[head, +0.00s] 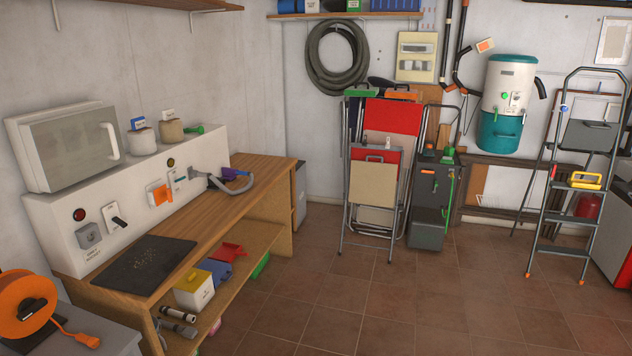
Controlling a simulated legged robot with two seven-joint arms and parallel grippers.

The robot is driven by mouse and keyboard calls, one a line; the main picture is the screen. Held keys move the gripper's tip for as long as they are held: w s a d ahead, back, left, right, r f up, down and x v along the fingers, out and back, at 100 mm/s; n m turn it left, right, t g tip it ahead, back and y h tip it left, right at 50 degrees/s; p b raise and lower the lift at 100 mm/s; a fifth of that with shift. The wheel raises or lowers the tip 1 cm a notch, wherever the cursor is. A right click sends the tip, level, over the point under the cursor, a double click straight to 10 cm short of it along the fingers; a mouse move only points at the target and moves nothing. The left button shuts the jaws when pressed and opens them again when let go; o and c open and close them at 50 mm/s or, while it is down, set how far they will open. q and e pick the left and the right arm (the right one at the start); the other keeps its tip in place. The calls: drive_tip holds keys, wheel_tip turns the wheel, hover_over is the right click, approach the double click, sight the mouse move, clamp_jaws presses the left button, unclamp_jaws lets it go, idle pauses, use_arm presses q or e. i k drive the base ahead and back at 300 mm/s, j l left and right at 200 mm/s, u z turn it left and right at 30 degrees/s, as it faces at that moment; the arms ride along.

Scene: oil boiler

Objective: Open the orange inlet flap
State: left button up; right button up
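An orange flap-like part (160,194) sits on a pale plate on the front of the white panel (55,225) above the wooden bench, at the left of the head view. It looks like the inlet flap. It is small, and I cannot tell whether it is shut or partly raised. A switch plate (181,180) is just right of it. A grey curved hose or handle (232,187) lies on the bench to its right. Neither of my grippers is in view.
The wooden bench (235,205) has a dark mat (145,265) in front of the panel. An orange reel (25,305) stands at the lower left. Folded chairs (375,185) and a stepladder (570,180) stand farther back. The tiled floor right of the bench is clear.

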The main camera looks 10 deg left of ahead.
sight(162, 194)
drive_tip(key=i+u, duration=0.2)
drive_tip(key=i, duration=0.2)
drive_tip(key=i+l+u, duration=0.2)
drive_tip(key=i, duration=0.25)
drive_tip(key=i+l+u, duration=0.2)
drive_tip(key=i, duration=0.2)
drive_tip(key=i+l+u, duration=0.2)
drive_tip(key=i, duration=0.2)
